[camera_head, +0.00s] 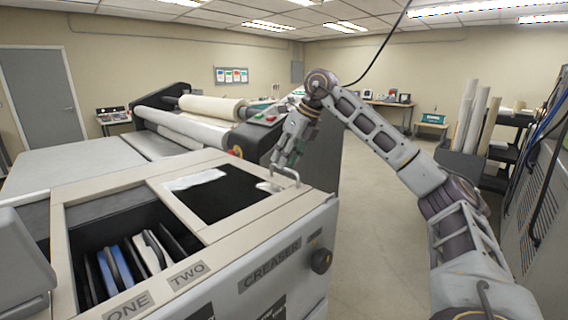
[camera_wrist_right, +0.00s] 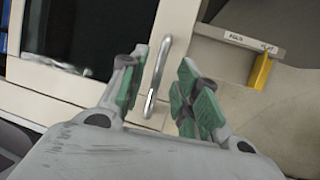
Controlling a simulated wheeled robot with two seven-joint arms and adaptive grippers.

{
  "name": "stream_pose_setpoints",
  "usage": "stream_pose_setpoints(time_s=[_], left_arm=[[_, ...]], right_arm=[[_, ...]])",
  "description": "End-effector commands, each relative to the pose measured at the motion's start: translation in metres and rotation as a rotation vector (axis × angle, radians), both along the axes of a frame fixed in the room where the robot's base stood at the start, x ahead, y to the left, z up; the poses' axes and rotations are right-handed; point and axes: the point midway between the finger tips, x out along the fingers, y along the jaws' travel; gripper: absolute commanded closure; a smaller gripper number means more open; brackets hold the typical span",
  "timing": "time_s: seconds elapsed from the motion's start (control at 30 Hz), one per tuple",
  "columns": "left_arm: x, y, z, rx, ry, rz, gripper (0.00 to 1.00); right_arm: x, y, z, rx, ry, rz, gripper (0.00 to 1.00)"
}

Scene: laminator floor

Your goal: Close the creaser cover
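The creaser (camera_head: 270,266) is a pale grey machine with its name on the front. On its top is a dark rectangular panel in a light frame, which I take for the cover (camera_head: 232,198); I cannot tell whether it is glass or an opening. A metal bar handle (camera_head: 286,174) stands at its right edge. My right gripper (camera_head: 281,160) is over this handle. In the right wrist view the green-padded fingers (camera_wrist_right: 155,95) are apart, with the handle (camera_wrist_right: 159,72) between them. Contact with it cannot be made out. My left gripper is not in view.
An open bay (camera_head: 97,228) marked ONE and TWO, holding blue and white parts, lies left of the panel. A black knob (camera_head: 321,261) sticks out of the creaser's front. A laminator with a large roll (camera_head: 212,108) stands behind. The floor (camera_head: 372,210) at right is clear.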

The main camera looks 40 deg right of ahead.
Motion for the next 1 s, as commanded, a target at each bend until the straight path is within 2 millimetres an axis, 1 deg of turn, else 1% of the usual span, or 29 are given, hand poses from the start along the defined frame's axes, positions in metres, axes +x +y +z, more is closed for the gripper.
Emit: stream_pose_setpoints(time_s=[0.1, 0.2, 0.53, 0.7, 0.8, 1.0], left_arm=[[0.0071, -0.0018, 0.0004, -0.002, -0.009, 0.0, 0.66], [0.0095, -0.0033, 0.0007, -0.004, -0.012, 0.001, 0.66], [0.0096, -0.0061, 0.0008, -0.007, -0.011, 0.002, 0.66], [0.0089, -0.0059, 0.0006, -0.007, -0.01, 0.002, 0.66], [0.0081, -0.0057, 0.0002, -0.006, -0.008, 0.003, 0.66], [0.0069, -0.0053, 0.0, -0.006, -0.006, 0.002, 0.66]], right_arm=[[0.0031, 0.0016, -0.0077, 0.0, -0.001, 0.0, 0.68], [0.0044, 0.0025, -0.0113, 0.0, -0.001, 0.0, 0.68], [0.0052, 0.0031, -0.0125, 0.0, -0.001, 0.0, 0.68], [0.0051, 0.003, -0.0125, 0.0, -0.001, 0.0, 0.9], [0.0051, 0.003, -0.0125, 0.0, -0.001, 0.0, 1.0], [0.0052, 0.0031, -0.0123, 0.0, -0.001, 0.0, 1.0]])
